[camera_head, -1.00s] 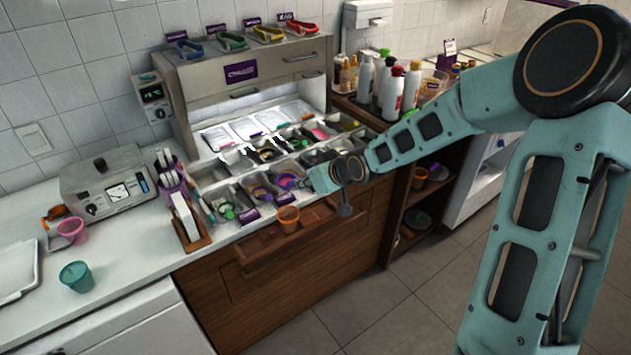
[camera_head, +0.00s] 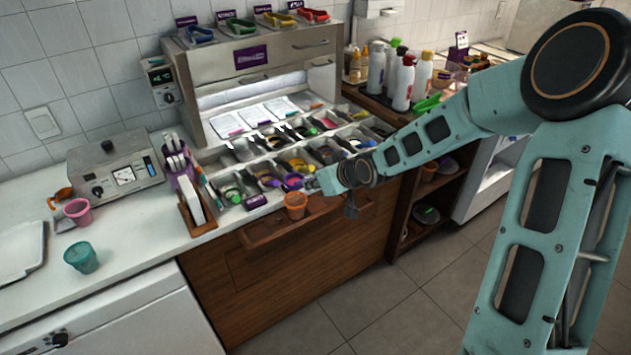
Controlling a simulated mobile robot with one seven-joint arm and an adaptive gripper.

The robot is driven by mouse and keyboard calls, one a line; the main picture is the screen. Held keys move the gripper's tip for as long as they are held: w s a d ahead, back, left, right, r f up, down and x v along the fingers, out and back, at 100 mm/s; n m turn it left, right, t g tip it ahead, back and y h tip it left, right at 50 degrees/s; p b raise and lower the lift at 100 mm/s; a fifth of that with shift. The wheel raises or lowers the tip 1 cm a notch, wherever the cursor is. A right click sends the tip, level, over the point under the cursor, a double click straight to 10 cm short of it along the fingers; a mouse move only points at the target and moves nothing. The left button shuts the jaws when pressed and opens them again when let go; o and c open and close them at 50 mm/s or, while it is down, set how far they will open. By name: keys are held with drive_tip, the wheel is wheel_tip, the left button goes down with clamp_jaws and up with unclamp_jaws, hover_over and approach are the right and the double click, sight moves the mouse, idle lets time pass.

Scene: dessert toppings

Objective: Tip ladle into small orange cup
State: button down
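The small orange cup (camera_head: 296,204) stands upright on a narrow wooden ledge (camera_head: 262,235) in front of the topping bins. My gripper (camera_head: 312,186) is just above and right of the cup in the picture, beside the front row of bins. Its fingers are small and blend with the bins behind, so I cannot tell if they are open or shut. A ladle cannot be made out clearly at the fingers. Pink and purple colour shows in the bin (camera_head: 293,182) behind the gripper.
Several topping bins with dark handles fill the counter behind. A cutlery holder (camera_head: 181,172) and a wooden holder with white cards (camera_head: 198,214) stand left of the ledge. A teal cup (camera_head: 81,257) and a pink cup (camera_head: 78,211) stand far left. Bottles (camera_head: 402,83) stand back right.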

drive_tip(key=m+t, duration=0.1)
drive_tip(key=m, duration=0.8)
drive_tip(key=f+m+t+y, duration=0.1)
drive_tip(key=m, duration=0.8)
drive_tip(key=s+m+t+y, duration=0.1)
drive_tip(key=m, duration=0.9)
drive_tip(key=shift+f, duration=0.3)
idle(0.6)
